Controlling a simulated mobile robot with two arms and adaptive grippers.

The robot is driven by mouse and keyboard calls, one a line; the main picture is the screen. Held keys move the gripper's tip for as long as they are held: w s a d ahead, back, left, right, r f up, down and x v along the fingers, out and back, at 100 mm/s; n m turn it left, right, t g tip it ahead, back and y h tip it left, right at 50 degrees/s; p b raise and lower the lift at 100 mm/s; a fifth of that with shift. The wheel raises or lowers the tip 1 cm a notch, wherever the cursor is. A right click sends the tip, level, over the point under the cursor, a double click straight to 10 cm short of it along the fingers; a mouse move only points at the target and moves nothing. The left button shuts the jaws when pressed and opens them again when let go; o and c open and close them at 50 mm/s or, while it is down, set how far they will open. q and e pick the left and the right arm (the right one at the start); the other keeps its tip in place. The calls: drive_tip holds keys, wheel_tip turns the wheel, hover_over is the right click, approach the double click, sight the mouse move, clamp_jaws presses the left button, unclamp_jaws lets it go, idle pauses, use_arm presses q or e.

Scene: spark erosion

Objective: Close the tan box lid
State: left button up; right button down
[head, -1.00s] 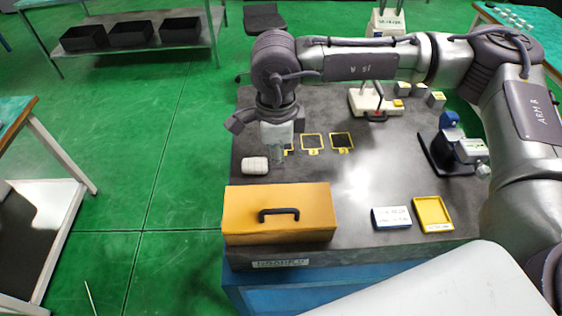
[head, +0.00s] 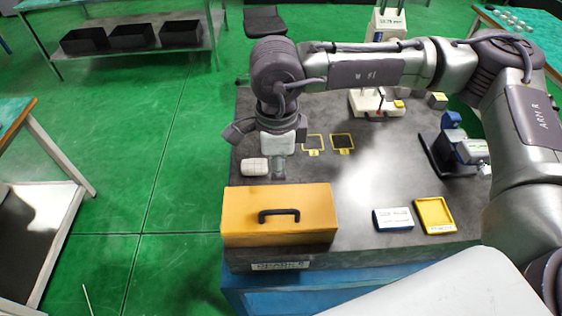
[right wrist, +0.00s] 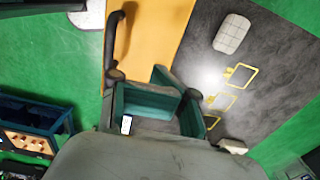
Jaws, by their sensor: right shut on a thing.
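The tan box lid (head: 240,205), orange-yellow with a black handle (head: 279,214), is at the table's near left in the head view. It fills the upper middle of the right wrist view (right wrist: 158,35). I cannot tell its exact angle. My right gripper (head: 277,172) is at the lid's far edge, with its fingers pointing down. In the right wrist view its green fingers (right wrist: 160,98) overlap that edge and are shut on it; the contact itself is partly hidden. My left gripper is not in view.
A pale ribbed block (head: 254,167) lies just left of my right gripper. A blue-and-white box (head: 393,219) and a yellow tray (head: 434,215) lie right of the lid. Yellow-framed squares (head: 342,141) mark the table behind. The table's middle is clear.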

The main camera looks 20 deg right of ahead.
sight(278, 206)
drive_tip(key=shift+s+a+f+b, duration=0.15)
drive_tip(key=shift+s+f+b, duration=0.2)
drive_tip(key=shift+s+b, duration=0.25)
drive_tip(key=shift+s+a, duration=0.1)
drive_tip(key=shift+s, duration=0.25)
drive_tip(key=shift+s+a+f+b, duration=0.15)
drive_tip(key=shift+s+f+b, duration=0.3)
drive_tip(key=shift+b, duration=0.35)
drive_tip(key=shift+s+a+f, duration=0.1)
drive_tip(key=shift+s, duration=0.25)
